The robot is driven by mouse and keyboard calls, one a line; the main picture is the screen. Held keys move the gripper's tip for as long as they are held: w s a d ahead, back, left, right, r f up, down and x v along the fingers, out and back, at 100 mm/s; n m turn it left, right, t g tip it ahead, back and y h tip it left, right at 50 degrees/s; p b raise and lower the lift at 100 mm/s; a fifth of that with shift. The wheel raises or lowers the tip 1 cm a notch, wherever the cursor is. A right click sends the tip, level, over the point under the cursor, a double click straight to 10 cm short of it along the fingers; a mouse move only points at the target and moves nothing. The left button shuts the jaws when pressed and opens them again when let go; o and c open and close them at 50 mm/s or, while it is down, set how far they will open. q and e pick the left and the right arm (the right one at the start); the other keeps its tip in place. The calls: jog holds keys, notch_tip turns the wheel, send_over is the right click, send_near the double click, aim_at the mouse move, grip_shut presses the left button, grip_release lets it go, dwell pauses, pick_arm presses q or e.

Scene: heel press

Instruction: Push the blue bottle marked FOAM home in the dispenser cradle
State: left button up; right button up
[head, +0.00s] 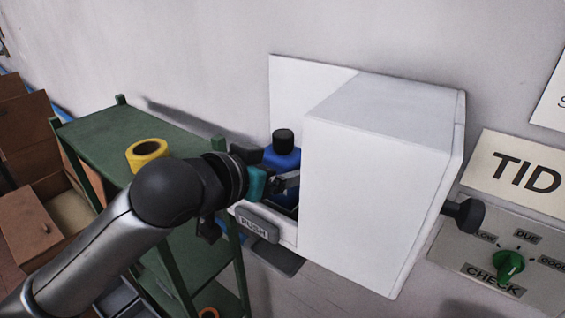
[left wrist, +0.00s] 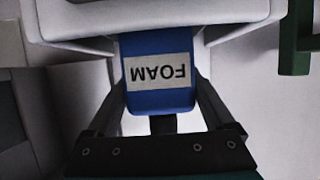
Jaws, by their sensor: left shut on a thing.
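The blue bottle (head: 281,158) with a black cap stands in the open left part of the white dispenser (head: 370,180). Its FOAM label shows upside down in the left wrist view (left wrist: 157,72). My left gripper (head: 284,183) is shut on the bottle, with a finger on either side of it in the left wrist view (left wrist: 160,90). The bottle's lower part is hidden behind the gripper and the cradle's front edge in the head view. Its seating depth cannot be told. A grey PUSH bar (head: 257,222) is on the cradle's front. My right gripper is not in view.
A green shelf (head: 110,128) with a yellow ring-shaped item (head: 147,153) stands left of the dispenser. A black knob (head: 466,214) sticks out at the dispenser's right, above a panel with a green dial (head: 508,266). Brown boxes (head: 30,215) lie far left.

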aim_at(282, 133)
pick_arm(q)
jog(key=shift+f, duration=0.2)
jog(key=o, duration=1.3)
jog(key=shift+c, duration=0.2)
jog(key=shift+r, duration=0.1)
jog(key=shift+r, duration=3.55)
jog(key=shift+f, duration=0.1)
